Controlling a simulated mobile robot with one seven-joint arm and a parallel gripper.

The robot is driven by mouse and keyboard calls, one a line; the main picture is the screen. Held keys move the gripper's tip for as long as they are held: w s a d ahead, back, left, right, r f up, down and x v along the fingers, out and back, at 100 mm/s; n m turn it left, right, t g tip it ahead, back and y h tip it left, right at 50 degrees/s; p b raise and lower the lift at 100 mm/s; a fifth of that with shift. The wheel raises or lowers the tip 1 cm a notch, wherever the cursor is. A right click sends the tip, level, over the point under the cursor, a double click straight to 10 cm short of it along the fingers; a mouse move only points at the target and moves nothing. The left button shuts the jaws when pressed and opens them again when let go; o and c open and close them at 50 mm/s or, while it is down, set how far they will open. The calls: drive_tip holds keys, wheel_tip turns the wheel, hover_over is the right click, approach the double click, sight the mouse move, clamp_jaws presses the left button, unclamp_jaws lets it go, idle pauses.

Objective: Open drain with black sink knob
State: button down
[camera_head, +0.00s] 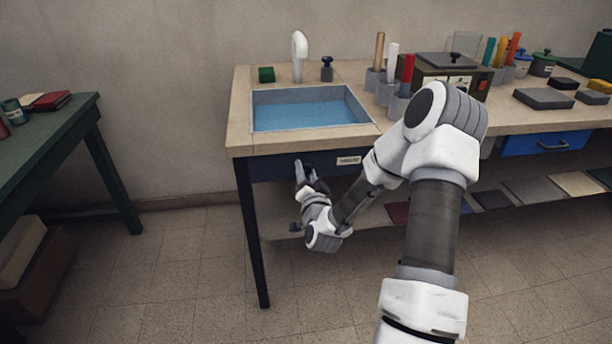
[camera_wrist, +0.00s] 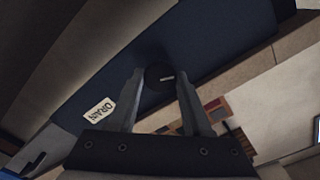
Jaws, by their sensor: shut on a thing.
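The black sink knob (camera_wrist: 158,76) is round with a small pale mark. It sits on the dark blue front panel below the sink, beside a white label reading DRAIN (camera_wrist: 99,111). In the wrist view my gripper (camera_wrist: 160,82) has one finger on each side of the knob and is shut on it. In the head view my gripper (camera_head: 303,172) is at the panel under the sink's front edge, and it hides the knob. The sink (camera_head: 308,108) is a rectangular basin with blue water in it. A white label (camera_head: 348,160) shows on the panel right of my gripper.
A white faucet (camera_head: 299,55), a dark dispenser-like item (camera_head: 327,69) and a green block (camera_head: 266,74) stand behind the sink. Holders with coloured rods and a dark green box (camera_head: 446,73) are to the right. A lower shelf (camera_head: 375,211) runs beneath.

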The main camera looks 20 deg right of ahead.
drive_tip(key=m, duration=0.3)
drive_tip(key=shift+f+m+b, duration=0.1)
drive_tip(key=shift+m+b, duration=0.2)
drive_tip(key=shift+b, duration=0.1)
drive_tip(key=shift+m, duration=1.8)
drive_tip(key=shift+c, duration=1.7)
unclamp_jaws()
